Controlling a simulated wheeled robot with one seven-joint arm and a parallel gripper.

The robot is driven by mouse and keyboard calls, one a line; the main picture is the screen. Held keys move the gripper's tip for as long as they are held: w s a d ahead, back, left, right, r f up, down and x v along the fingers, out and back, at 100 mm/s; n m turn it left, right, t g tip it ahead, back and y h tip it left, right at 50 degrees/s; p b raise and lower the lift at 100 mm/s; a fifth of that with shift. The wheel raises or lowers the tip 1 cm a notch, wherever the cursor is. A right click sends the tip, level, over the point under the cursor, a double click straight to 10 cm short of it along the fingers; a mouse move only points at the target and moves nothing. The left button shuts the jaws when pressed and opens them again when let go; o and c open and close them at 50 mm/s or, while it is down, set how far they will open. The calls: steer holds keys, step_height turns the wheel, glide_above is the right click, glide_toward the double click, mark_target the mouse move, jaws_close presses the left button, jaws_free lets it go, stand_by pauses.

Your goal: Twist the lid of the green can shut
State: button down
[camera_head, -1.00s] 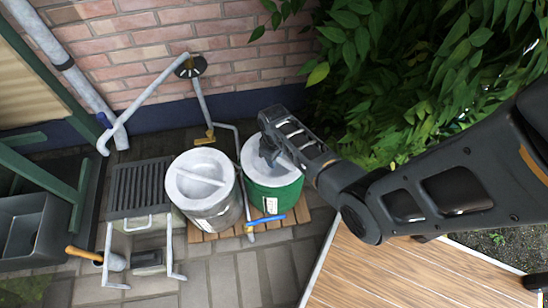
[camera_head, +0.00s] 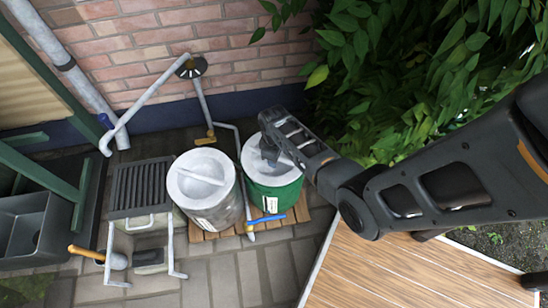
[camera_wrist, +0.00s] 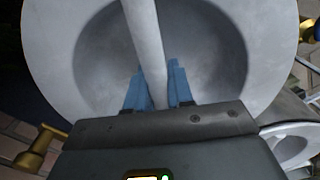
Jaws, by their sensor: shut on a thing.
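The green can (camera_head: 272,194) stands on a small wooden pallet against the wall, to the right of a grey can. Its round pale grey lid (camera_head: 256,176) sits on top and also fills the wrist view (camera_wrist: 50,45). A bar handle (camera_wrist: 146,45) crosses the lid's sunken middle. My gripper (camera_wrist: 156,88) reaches down from the right over the lid, its blue fingers on either side of the bar and shut on it. In the head view my gripper (camera_head: 270,152) hides part of the lid and bar. I cannot tell how tightly the lid sits.
The grey can (camera_head: 205,200) with its own barred lid stands close on the left. A pipe (camera_head: 238,165) runs between the cans. A wooden deck (camera_head: 400,265) lies front right, leafy plants (camera_head: 400,70) behind.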

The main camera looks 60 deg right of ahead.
steer(key=shift+n, duration=0.4)
steer(key=c, duration=0.9)
jaws_free()
step_height(320, 180, up, 8)
steer(key=p, duration=0.3)
steer(key=shift+f+p, duration=0.1)
steer(key=shift+p, duration=0.2)
